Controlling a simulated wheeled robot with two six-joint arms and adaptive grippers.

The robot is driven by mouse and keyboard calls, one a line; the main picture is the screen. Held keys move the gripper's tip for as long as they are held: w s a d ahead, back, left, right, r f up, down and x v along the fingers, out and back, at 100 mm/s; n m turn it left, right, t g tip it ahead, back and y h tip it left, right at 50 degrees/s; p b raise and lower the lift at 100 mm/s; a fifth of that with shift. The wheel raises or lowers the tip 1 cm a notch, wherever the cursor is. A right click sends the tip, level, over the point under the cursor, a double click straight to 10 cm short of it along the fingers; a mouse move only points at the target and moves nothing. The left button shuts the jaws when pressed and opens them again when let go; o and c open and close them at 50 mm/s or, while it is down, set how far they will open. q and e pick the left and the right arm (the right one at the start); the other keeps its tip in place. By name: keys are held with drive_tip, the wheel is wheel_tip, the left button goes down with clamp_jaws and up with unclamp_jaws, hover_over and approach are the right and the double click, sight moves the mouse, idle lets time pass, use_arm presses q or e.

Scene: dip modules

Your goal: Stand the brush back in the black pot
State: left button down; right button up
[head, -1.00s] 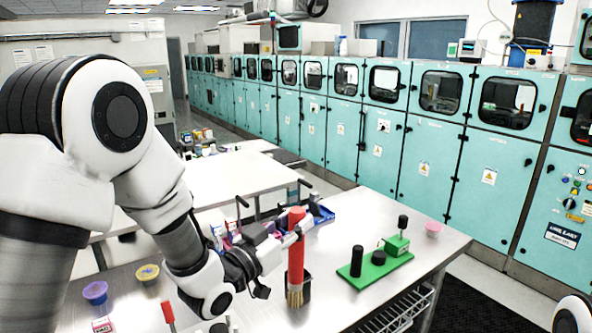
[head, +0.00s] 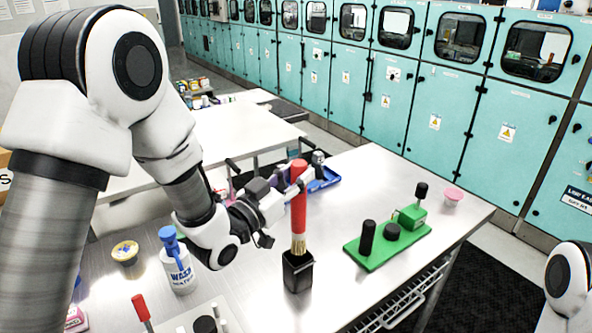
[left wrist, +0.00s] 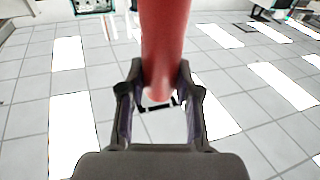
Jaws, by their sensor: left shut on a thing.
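The brush (head: 298,215) has a thick red handle and pale bristles, and it hangs upright with the bristles down. My left gripper (head: 295,190) is shut on the red handle near its upper part. In the left wrist view the handle (left wrist: 164,45) stands between the fingers (left wrist: 158,84). The black pot (head: 298,273) is a small square holder on the steel table, directly below the brush. The bristle tips are at the pot's mouth; I cannot tell whether they are just above or slightly inside. My right gripper is out of view.
A green board (head: 378,256) with black pegs and a green block lies right of the pot. A pink bowl (head: 453,196) is farther right. A white wash bottle (head: 178,268) and a yellow bowl (head: 125,253) stand left. A blue tray (head: 325,181) is behind the brush.

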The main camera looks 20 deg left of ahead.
sight(295, 214)
use_arm(q)
wheel_tip(295, 214, down, 6)
drive_tip(key=b, duration=0.5)
drive_tip(key=shift+s+d, duration=0.1)
drive_tip(key=shift+s, duration=0.05)
drive_tip(key=shift+s+f+b, duration=0.2)
drive_tip(key=shift+f+b, duration=0.8)
drive_tip(key=shift+b, duration=0.15)
drive_tip(key=shift+w+f+b, duration=0.1)
drive_tip(key=shift+f+b, duration=0.4)
drive_tip(key=shift+f, duration=0.1)
drive_tip(key=shift+r, duration=0.1)
